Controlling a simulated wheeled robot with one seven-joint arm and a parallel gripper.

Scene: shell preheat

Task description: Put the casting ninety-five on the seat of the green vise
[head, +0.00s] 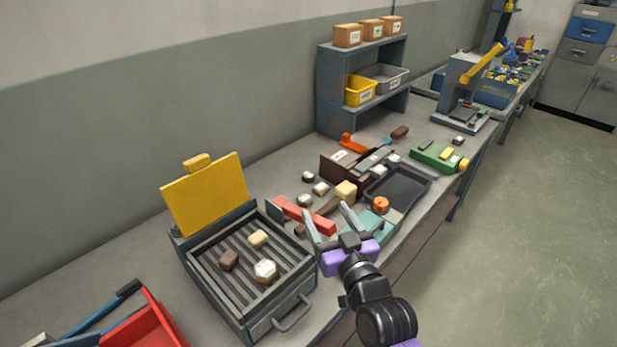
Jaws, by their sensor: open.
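The green vise (432,156) stands on the bench at the right, with a yellow knob at its right end and a yellow piece on top. Several small blocks that may be castings are in view, but their numbers are too small to read, so I cannot tell which is ninety-five. Pale-topped blocks (321,188) lie mid-bench, and one small block (458,140) lies behind the vise. My gripper (325,212) is open and looks empty, left of and nearer than the vise.
The grill (285,318) has its yellow lid (206,195) raised. A red vise-like piece (305,215), a teal one (383,219) with an orange knob, a dark tray (400,190) and a brown box (338,170) crowd mid-bench. A shelf (328,95) stands behind.

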